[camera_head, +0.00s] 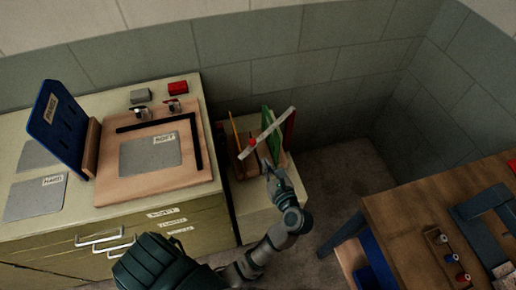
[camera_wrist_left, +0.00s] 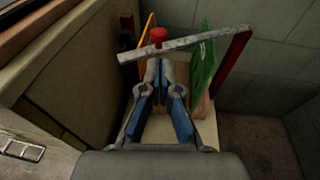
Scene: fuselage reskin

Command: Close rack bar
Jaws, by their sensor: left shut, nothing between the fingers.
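The rack bar (camera_head: 272,130) is a pale grey bar that slants up to the right across the small rack in the head view. In the left wrist view the bar (camera_wrist_left: 195,42) crosses just beyond my fingers, its right end by a dark red post (camera_wrist_left: 232,66). A red knob (camera_wrist_left: 158,35) shows behind the bar's left part. A green panel (camera_wrist_left: 203,62) stands in the rack under the bar. My left gripper (camera_head: 268,166) is shut and empty, just in front of the rack; its fingertips (camera_wrist_left: 160,64) are close below the bar. I cannot tell if they touch it. My right gripper is not in view.
The rack stands on a low pale cabinet (camera_head: 265,215) between a larger drawer cabinet (camera_head: 120,240) and the wall. A wooden board with a grey sheet (camera_head: 150,154) and a blue panel (camera_head: 58,126) are on the left. A wooden workbench (camera_head: 410,215) is at right.

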